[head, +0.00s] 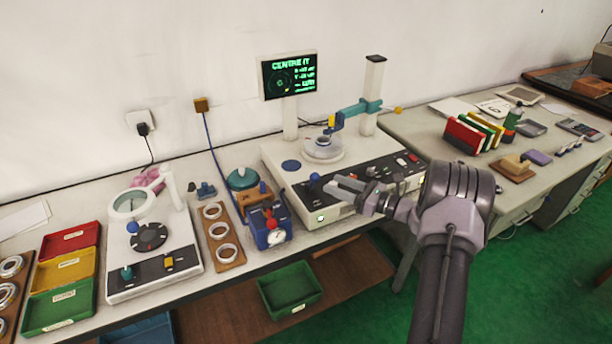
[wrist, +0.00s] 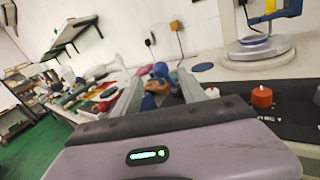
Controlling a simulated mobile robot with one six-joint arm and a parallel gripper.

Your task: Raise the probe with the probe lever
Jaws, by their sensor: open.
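The measuring machine (head: 290,168) stands on the bench with a ring on its round turntable (head: 323,152). A teal arm (head: 358,108) on the white column carries the blue and yellow probe (head: 335,122) over the ring; contact is unclear. A blue ball knob (head: 314,177) stands at the machine's front left; I cannot tell for sure that it is the probe lever. My gripper (head: 338,186) is open and empty just right of this knob. In the wrist view, a blue ball (wrist: 160,69) shows between and beyond the fingertips (wrist: 160,82). The probe (wrist: 275,12) is partly cut off there.
A screen (head: 289,75) reading "CENTRE IT" stands behind the machine. A red knob (wrist: 262,96) rises from the dark front panel. A green bin (head: 290,288) sits below the bench edge.

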